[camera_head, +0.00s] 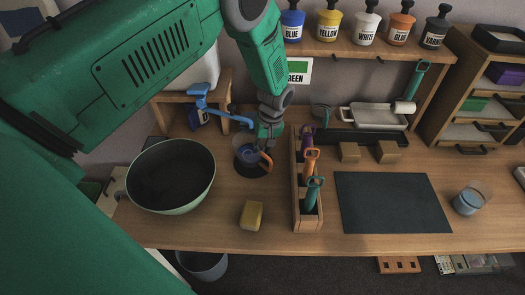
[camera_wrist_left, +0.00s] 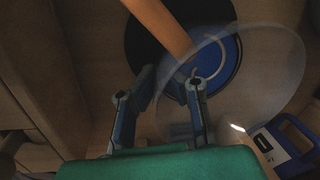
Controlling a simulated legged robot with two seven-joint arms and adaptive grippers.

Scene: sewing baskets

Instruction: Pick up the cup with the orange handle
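The cup (camera_head: 243,150) is clear with a blue inside and an orange handle (camera_head: 267,163). It stands on a dark round pad on the wooden table, left of the tool rack. In the left wrist view, its blue bottom (camera_wrist_left: 225,62), clear rim and orange handle (camera_wrist_left: 158,22) show. My left gripper (camera_head: 268,141) is right at the cup, pointing down. In the left wrist view, its two fingers (camera_wrist_left: 170,80) are spread with a gap near the handle's end and rim. I cannot tell whether they touch the cup. My right gripper is not in view.
A yellow sponge (camera_head: 251,214) lies in front. The wooden rack (camera_head: 298,205) with handled tools is close to the right. A dark mat (camera_head: 390,205) and a glass (camera_head: 468,200) are farther right.

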